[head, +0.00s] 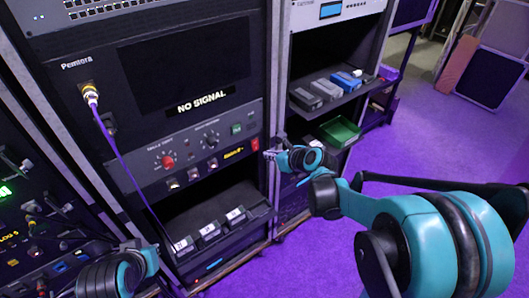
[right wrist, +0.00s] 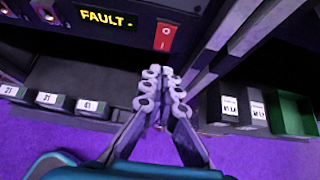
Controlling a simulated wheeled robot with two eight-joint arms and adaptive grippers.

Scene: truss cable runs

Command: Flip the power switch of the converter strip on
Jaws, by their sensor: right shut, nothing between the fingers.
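The converter strip (head: 192,150) is a grey panel across the rack, with a red knob, a black knob and a lit yellow readout. Its red power switch (head: 255,144) is at the panel's right end. In the right wrist view the switch (right wrist: 165,37) is a red rocker just above my fingertips, next to a readout saying FAULT (right wrist: 107,19). My right gripper (head: 270,155) is shut and empty, just below and right of the switch; its closed fingers (right wrist: 163,75) point up at it, with a gap visible. My left arm shows at the lower left, its fingers not visible.
A monitor (head: 185,65) above the strip reads NO SIGNAL. A purple cable (head: 120,155) hangs from a jack at left. Below the strip, a shelf holds several labelled blocks (head: 210,231). A rack post stands right of the switch; a green bin (head: 340,131) is beyond.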

